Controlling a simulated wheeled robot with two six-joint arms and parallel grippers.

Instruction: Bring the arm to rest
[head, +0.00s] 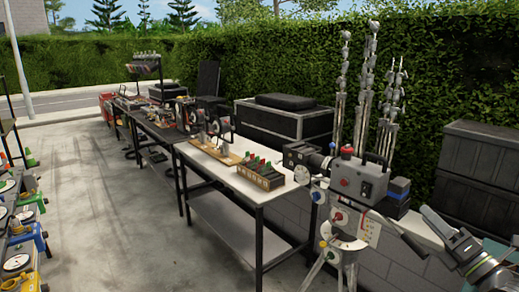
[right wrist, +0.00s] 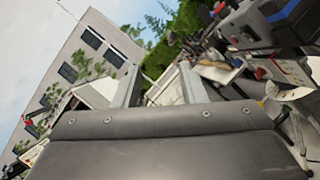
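My right gripper (head: 409,217) comes in at the lower right of the head view, just right of a film camera on a tripod. Its two fingers are spread with nothing between them. In the right wrist view the fingers of this gripper (right wrist: 160,68) stand well apart, with only background showing in the gap. The wrist looks tilted there. My left gripper and arm do not show in the head view.
The film camera (head: 349,182) stands close to the right gripper; I cannot tell the exact gap. A long worktable (head: 236,245) holds a block with red and green knobs (head: 259,174). Black cases (head: 480,160) stand at right.

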